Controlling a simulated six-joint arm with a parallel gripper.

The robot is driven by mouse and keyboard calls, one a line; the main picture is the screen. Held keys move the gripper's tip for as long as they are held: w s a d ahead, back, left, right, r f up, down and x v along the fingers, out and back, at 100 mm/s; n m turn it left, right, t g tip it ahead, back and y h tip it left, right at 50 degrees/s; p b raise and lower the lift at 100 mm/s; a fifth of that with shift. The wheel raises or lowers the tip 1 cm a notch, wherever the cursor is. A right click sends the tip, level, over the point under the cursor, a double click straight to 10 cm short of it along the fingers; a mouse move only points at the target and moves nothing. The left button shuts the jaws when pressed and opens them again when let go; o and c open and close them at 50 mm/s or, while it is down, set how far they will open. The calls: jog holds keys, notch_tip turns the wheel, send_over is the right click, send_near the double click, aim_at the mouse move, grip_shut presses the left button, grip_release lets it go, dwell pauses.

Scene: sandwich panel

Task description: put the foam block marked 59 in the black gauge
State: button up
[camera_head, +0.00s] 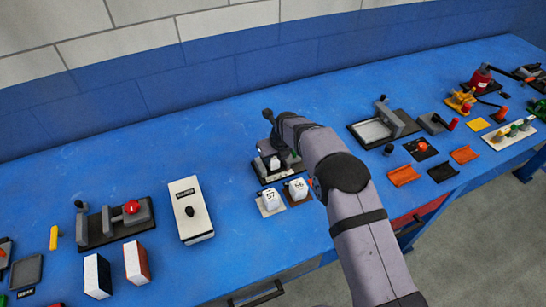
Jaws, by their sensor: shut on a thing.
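My gripper (275,154) points down beyond the two numbered blocks and is shut on a small white block (275,163). No number can be read on that block. It is at a black gauge (262,172) with a pale plate. I cannot tell whether the block touches the gauge or is just above it. A white block marked 57 (270,199) and a white block marked 56 (298,188) stand in front of the gauge. My wrist and forearm hide part of the gauge's right side.
A white box with a black knob (193,210) stands to the left. Further left are a black fixture with a red knob (125,213) and two upright blocks. A grey tray fixture (373,131) and orange holders (403,176) lie to the right.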

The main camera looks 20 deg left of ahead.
dwell(0.4)
jog(key=o, duration=1.1)
jog(key=shift+w+a+r+p, duration=0.15)
jog(key=shift+r+p, duration=0.55)
jog(key=shift+r, duration=0.4)
jog(key=shift+o, duration=0.4)
jog(key=shift+s+r+p, duration=0.2)
jog(key=shift+r+p, duration=0.45)
jog(key=shift+r, duration=0.5)
jog(key=shift+r+p, duration=1.3)
jog(key=shift+r, duration=0.7)
jog(key=shift+d, duration=0.2)
